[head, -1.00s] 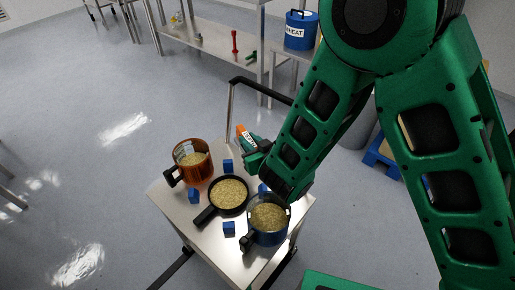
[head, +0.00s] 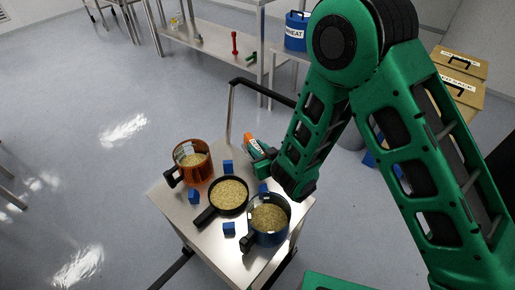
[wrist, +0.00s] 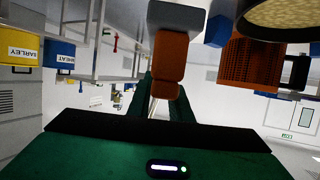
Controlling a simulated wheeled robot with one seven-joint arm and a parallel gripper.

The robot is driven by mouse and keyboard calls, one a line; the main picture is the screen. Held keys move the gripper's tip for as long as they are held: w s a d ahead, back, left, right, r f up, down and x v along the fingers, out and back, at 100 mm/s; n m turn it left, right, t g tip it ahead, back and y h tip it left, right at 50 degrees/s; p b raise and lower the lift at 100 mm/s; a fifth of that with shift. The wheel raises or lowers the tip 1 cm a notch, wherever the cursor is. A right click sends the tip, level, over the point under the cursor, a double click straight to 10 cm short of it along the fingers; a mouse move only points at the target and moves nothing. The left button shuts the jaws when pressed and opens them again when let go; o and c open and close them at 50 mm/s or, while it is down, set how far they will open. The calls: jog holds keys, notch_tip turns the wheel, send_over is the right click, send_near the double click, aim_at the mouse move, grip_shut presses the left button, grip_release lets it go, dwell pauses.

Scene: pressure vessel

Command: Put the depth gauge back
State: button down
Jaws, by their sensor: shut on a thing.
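The depth gauge, which I take to be the orange-bodied tool (head: 252,141), is at the far right edge of the cart in the head view. My gripper (head: 262,157) is shut on it. In the wrist view the orange body (wrist: 169,58) stands between the fingers, with a grey part at one end and a thin metal rod at the other. The gauge appears held above the cart top, but its exact height is hard to tell. My forearm hides part of the area right of it.
Behind are a cart handle (head: 262,89) and a bench with a blue wheat bin (head: 297,37).

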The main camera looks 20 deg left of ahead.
jog(key=shift+f, duration=0.3)
jog(key=shift+f, duration=0.3)
jog(key=c, duration=1.6)
grip_release()
jog(key=shift+r, duration=0.15)
